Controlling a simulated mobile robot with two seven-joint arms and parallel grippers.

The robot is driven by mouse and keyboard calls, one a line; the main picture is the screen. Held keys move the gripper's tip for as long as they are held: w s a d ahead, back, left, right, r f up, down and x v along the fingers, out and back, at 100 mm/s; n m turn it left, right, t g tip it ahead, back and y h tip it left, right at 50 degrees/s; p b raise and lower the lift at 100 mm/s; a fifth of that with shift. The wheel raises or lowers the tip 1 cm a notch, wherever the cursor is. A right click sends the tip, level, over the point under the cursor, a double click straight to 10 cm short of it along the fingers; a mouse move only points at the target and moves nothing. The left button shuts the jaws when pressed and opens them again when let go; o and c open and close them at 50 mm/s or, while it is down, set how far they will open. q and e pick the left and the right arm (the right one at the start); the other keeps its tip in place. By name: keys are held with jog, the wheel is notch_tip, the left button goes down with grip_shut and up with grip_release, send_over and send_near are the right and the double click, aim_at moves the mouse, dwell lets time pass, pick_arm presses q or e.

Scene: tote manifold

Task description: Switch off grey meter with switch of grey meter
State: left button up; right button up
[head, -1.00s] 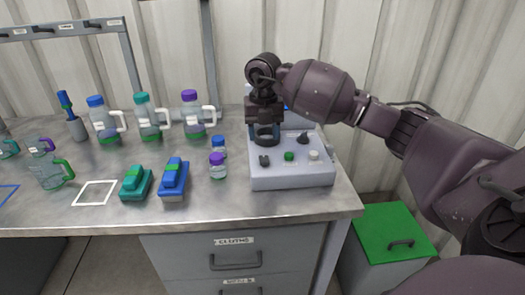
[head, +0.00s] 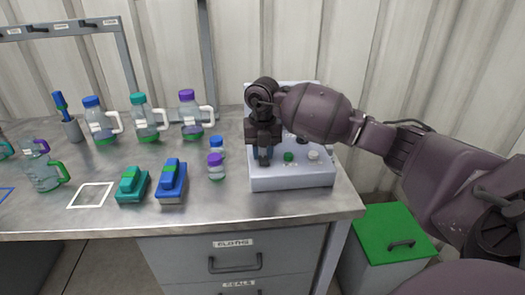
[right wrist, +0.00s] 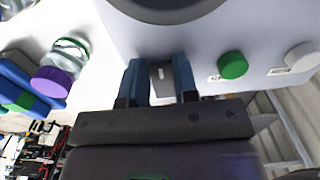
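The grey meter (head: 290,181) is a pale box with a sloped top on the right part of the bench. Its front controls include a green button (head: 289,157), also in the right wrist view (right wrist: 232,65), and a white knob (head: 314,155). My right gripper (head: 264,158) points down over the left control. In the right wrist view, its two blue fingers (right wrist: 160,82) stand on either side of the dark switch of the meter (right wrist: 161,76), which fills the gap between them. In the head view the fingers hide this switch. My left gripper is out of view.
Purple-capped and blue-capped small jars (head: 216,168) stand just left of the meter. A blue device (head: 171,182) and a teal device (head: 132,186) lie further left. Several capped jugs stand behind. A green-lidded bin (head: 395,232) is on the floor at right.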

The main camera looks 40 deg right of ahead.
jog(key=c, duration=0.4)
jog(key=shift+o, duration=0.2)
jog(key=shift+s+r+t+h+p, duration=0.2)
jog(key=shift+r+t+h+p, duration=0.25)
jog(key=shift+t+p, duration=0.15)
jog(key=shift+a+t, duration=0.1)
jog(key=shift+t, duration=0.3)
jog(key=shift+s+t+h+p, duration=0.1)
jog(key=shift+t+h+p, duration=0.25)
jog(key=shift+t+p, duration=0.05)
jog(key=shift+a+f+t+h, duration=0.1)
jog(key=shift+t+h, duration=0.2)
jog(key=shift+t, duration=0.1)
jog(key=o, duration=0.9)
